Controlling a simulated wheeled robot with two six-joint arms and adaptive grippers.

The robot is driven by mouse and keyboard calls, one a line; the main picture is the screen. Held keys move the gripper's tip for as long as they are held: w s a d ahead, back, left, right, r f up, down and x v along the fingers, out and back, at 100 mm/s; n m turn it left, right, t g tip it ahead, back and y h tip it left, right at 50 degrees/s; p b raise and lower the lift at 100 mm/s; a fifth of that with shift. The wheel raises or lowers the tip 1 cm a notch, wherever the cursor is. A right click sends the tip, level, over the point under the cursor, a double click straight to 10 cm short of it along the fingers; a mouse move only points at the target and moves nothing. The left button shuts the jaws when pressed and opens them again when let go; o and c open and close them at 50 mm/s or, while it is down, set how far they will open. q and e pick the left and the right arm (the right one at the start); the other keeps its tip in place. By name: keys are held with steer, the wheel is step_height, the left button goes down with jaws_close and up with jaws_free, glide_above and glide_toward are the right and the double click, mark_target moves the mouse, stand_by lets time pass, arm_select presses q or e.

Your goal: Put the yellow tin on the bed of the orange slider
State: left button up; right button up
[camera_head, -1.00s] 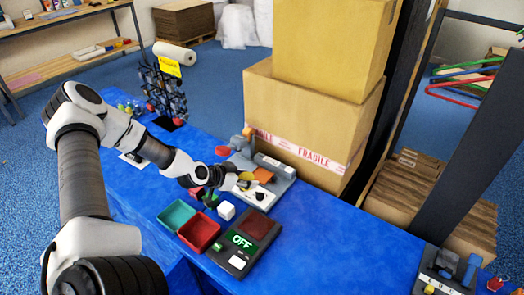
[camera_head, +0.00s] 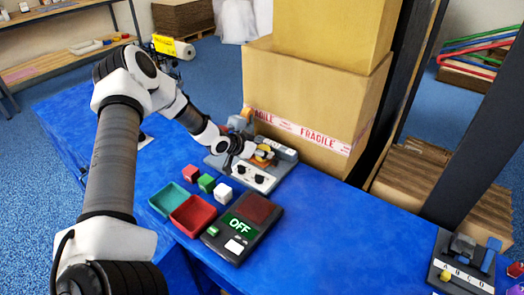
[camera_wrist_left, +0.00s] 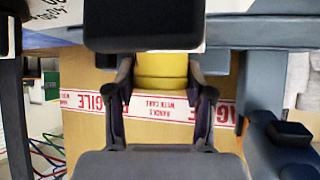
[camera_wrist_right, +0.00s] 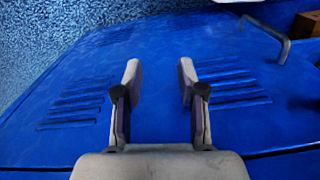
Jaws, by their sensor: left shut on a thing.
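My left gripper (camera_head: 257,154) is shut on the yellow tin (camera_head: 263,148).
Stacked cartons (camera_head: 310,110) stand close behind the device. In front are a white cube (camera_head: 223,193), a green cube (camera_head: 206,183), a red cube (camera_head: 190,172), a teal tray (camera_head: 155,202), a red tray (camera_head: 175,222) and an OFF-display device (camera_head: 229,243).

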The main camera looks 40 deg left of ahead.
arm_select(q)
steer(key=o, duration=1)
steer(key=shift+r, duration=0.15)
steer(key=p+v, duration=0.4)
steer(key=v, duration=0.1)
steer(key=shift+r, duration=0.45)
steer(key=p+v, duration=0.6)
steer(key=shift+s+f+p, duration=0.1)
steer(key=shift+f+p, duration=0.1)
steer(key=shift+p, duration=0.15)
steer(key=shift+s, duration=0.25)
steer(key=shift+s+p, duration=0.1)
steer(key=shift+p, duration=0.25)
steer(key=shift+a+f, duration=0.1)
steer(key=shift+f, duration=0.05)
